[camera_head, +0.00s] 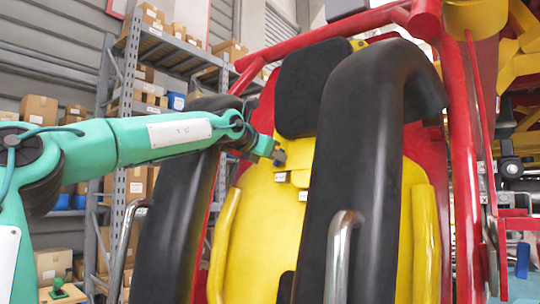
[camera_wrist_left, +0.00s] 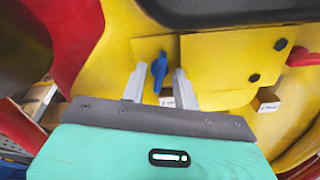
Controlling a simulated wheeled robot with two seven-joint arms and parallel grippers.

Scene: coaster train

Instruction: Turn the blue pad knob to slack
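The blue pad knob (camera_wrist_left: 159,72) shows in the left wrist view on a yellow plate of the seat back. Its bar stands nearly upright in that picture, leaning slightly. My left gripper (camera_wrist_left: 159,84) is open, with one grey finger on each side of the knob. Gaps show between the fingers and the knob, so I see no grip on it. In the head view my left gripper (camera_head: 278,157) is small and dark against the yellow seat back (camera_head: 255,220), below the black headrest (camera_head: 307,85). The knob cannot be made out clearly there. My right gripper is not in view.
Thick black restraints (camera_head: 365,160) flank the seat, with metal handles (camera_head: 342,255) in front. In the wrist view, a red part (camera_wrist_left: 302,57) and dark bolts lie right of the knob, and a black pad (camera_wrist_left: 230,10) hangs above. Shelves with boxes (camera_head: 38,108) stand behind.

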